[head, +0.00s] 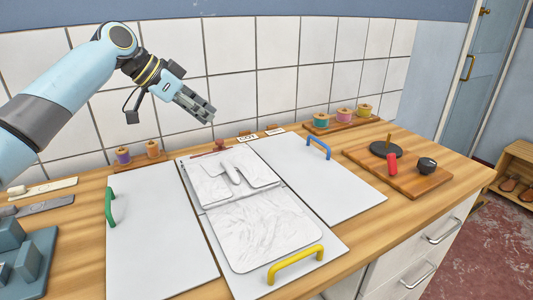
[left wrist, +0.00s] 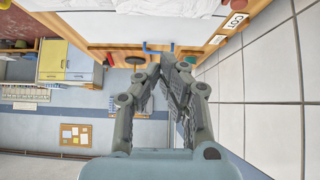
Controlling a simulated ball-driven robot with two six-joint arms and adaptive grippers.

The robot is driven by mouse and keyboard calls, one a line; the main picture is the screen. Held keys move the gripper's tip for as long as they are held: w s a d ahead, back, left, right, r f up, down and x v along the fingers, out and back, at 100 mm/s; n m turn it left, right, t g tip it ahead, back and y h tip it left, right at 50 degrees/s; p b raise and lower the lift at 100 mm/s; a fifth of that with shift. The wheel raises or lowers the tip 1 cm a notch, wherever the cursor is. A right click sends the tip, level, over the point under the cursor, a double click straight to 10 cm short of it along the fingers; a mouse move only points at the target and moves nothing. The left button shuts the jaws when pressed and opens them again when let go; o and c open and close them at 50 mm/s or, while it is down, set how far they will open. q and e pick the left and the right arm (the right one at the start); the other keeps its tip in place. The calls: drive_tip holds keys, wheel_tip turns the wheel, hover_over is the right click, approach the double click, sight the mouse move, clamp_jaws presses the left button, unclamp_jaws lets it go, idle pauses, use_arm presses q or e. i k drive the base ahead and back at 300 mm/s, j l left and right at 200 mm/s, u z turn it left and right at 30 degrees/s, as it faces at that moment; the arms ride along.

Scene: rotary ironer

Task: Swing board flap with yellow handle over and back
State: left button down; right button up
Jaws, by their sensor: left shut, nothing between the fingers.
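The board flap with the yellow handle (head: 295,262) lies flat at the front middle of the folding board. A white crumpled cloth (head: 262,232) lies over this flap and the middle panel behind it. A flat flap with a green handle (head: 110,207) lies on the left, and one with a blue handle (head: 319,146) lies on the right. My left gripper (head: 205,115) is shut and empty, raised in the air behind and above the board, well apart from the yellow handle. It also shows in the left wrist view (left wrist: 165,62). My right gripper is not in view.
Spools of thread stand on wooden racks at the back left (head: 138,160) and back right (head: 337,120). A wooden tray (head: 400,178) with a dark disc, a red item and a black knob is on the right. Grey-blue blocks (head: 22,262) sit at the left. A tiled wall (head: 235,45) stands behind.

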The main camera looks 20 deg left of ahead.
sight(255, 284)
drive_tip(key=i+l, duration=0.15)
drive_tip(key=k+l, duration=0.8)
drive_tip(key=l, duration=0.1)
